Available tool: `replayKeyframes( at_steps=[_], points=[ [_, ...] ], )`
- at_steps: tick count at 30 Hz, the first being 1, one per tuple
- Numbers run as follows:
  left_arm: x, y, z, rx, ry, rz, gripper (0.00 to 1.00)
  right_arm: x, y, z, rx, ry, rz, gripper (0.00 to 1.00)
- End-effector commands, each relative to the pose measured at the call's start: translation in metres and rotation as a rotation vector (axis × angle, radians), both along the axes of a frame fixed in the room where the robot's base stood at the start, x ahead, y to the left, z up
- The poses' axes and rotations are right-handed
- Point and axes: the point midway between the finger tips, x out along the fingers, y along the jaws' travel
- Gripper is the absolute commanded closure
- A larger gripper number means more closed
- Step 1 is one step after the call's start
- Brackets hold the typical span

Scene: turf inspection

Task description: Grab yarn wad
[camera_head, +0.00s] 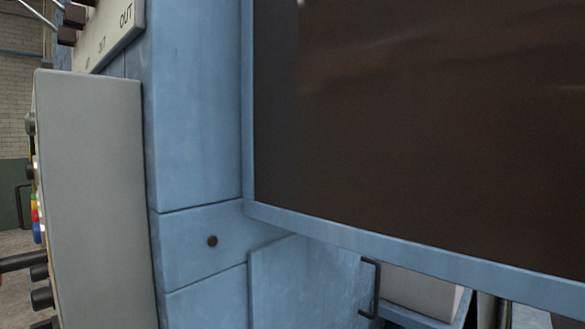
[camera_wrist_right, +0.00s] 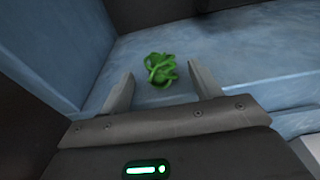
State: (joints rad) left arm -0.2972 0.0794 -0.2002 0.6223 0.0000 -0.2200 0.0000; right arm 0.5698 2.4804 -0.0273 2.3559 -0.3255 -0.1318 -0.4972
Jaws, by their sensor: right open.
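A green tangled yarn wad (camera_wrist_right: 160,69) lies on a blue surface in the right wrist view. My right gripper (camera_wrist_right: 168,78) is open, with its two grey fingers apart. In the picture the wad shows between and just beyond the fingertips; I cannot tell whether either finger touches it. The wad does not show in the head view. My left gripper is in neither view.
The blue surface (camera_wrist_right: 230,62) has a blue wall (camera_wrist_right: 60,40) on its left. The head view shows a blue machine with a large dark panel (camera_head: 420,130), a grey control box (camera_head: 95,190) at left, and a dark handle (camera_head: 372,288) on a blue panel below.

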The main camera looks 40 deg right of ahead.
Motion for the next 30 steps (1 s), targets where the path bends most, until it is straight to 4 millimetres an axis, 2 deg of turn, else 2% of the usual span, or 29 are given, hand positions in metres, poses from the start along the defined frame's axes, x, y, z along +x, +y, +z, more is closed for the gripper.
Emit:
replayKeyframes(
  at_steps=[7, 13, 18, 27, 30],
  points=[
    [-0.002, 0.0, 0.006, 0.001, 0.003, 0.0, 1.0, 0.008, 0.001, 0.001, 0.0, 0.003, 0.0, 0.37],
    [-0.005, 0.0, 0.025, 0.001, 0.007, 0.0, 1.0, 0.034, 0.003, 0.001, -0.001, 0.006, 0.0, 0.37],
    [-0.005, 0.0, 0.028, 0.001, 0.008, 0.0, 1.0, 0.05, 0.005, -0.004, -0.001, 0.002, 0.0, 0.37],
    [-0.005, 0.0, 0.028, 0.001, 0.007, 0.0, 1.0, 0.053, 0.005, -0.005, -0.001, -0.002, 0.001, 0.37],
    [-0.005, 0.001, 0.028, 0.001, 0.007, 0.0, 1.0, 0.053, 0.005, -0.005, 0.0, -0.001, 0.001, 0.5]
  ],
)
